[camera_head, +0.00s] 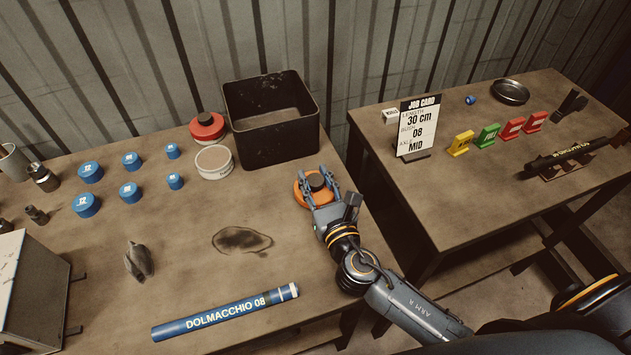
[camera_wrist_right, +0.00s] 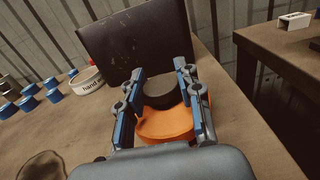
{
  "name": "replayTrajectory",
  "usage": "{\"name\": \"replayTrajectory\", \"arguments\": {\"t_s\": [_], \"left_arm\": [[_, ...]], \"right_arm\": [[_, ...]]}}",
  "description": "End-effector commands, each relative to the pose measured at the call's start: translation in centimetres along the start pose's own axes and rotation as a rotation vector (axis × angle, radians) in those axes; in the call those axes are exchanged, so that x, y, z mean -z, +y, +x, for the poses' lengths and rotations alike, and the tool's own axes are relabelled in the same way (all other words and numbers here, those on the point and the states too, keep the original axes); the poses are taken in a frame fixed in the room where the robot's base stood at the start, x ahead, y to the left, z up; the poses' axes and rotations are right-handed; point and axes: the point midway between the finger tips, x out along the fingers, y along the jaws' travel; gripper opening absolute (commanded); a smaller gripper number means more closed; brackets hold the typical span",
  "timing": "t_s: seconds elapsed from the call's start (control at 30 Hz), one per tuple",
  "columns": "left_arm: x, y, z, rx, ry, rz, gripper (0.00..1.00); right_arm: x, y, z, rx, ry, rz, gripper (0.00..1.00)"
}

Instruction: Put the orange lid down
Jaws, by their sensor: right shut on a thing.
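The orange lid (camera_head: 299,195) has a black knob (camera_head: 316,179) on top. It is near the right edge of the left table, just in front of the black bin. My right gripper (camera_head: 318,184) is shut on the lid, its two fingers on either side of the knob. In the right wrist view the orange lid (camera_wrist_right: 165,127) shows flat and level between the blue-padded fingers (camera_wrist_right: 160,98). I cannot tell whether its underside touches the tabletop. My left gripper is not in view.
A black open bin (camera_head: 272,150) stands behind the lid. An open white tin (camera_head: 214,172) and a red lid (camera_head: 207,125) stand left of the bin. A gap separates the right table (camera_head: 440,205).

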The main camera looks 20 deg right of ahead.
Motion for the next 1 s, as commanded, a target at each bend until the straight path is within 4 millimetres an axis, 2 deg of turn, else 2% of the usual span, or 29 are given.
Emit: {"name": "replayTrajectory", "arguments": {"t_s": [0.77,0.8,0.9,1.0], "left_arm": [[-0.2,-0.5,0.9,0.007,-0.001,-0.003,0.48],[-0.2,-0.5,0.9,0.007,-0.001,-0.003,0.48],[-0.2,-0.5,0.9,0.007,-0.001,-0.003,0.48],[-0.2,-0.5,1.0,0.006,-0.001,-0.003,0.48]], "right_arm": [[1.6,0.0,-0.1,0.0,0.001,0.0,0.08],[1.6,0.0,-0.1,0.0,0.003,0.0,0.37],[1.7,0.1,-0.1,0.0,0.005,0.0,0.57],[1.8,0.1,-0.1,-0.001,0.006,0.0,0.57]]}}
